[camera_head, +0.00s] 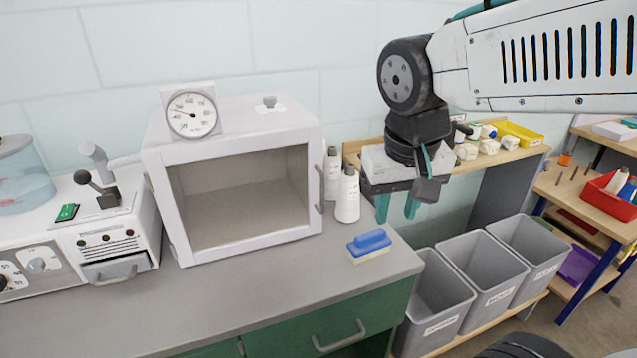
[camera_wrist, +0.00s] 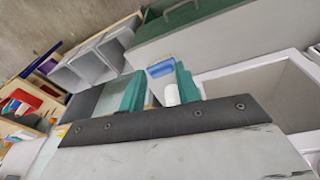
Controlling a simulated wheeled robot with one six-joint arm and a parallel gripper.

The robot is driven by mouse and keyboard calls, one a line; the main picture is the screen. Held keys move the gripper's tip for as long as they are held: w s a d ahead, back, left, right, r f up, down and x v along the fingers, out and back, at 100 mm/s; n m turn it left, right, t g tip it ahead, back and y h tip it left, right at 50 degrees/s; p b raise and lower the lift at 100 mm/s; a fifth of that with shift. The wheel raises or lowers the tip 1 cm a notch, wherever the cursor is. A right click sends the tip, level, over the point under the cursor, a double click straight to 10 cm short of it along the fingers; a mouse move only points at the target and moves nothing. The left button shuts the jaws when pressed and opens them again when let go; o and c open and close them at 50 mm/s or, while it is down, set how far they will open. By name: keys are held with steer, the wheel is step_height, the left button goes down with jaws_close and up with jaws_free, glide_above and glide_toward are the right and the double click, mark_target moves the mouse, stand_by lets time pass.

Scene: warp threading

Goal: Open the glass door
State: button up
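A white box-shaped cabinet (camera_head: 235,120) stands on the grey counter, left of my gripper. Its glass door (camera_head: 250,248) faces front, has a white frame and looks shut. The interior seen through it looks empty. The grey vertical door handle (camera_head: 320,194) is on the door's right edge. My gripper (camera_head: 397,208) hangs to the right of the cabinet, apart from the handle, with its two teal fingers spread and nothing between them. In the wrist view, the open fingers (camera_wrist: 156,90) show with the cabinet (camera_wrist: 250,82) to their right.
White bottles (camera_head: 348,194) stand between the cabinet and my gripper. A blue brush (camera_head: 370,243) lies on the counter (camera_head: 300,275) in front of them. A dial gauge (camera_head: 192,113) sits on the cabinet. Grey bins (camera_head: 440,300) stand at the right. The counter before the door is clear.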

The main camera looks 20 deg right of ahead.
steer(key=w+a+m+h, duration=0.1)
steer(key=w+m, duration=0.1)
steer(key=w, duration=0.7)
steer(key=m+t, duration=0.2)
steer(key=m, duration=0.1)
glide_above(322, 183)
steer(key=s+a, duration=0.1)
steer(key=s, duration=0.1)
step_height(322, 183, down, 3)
steer(key=x, duration=0.7)
steer(key=shift+d+h, duration=0.1)
steer(key=shift+h, duration=0.2)
jaws_close()
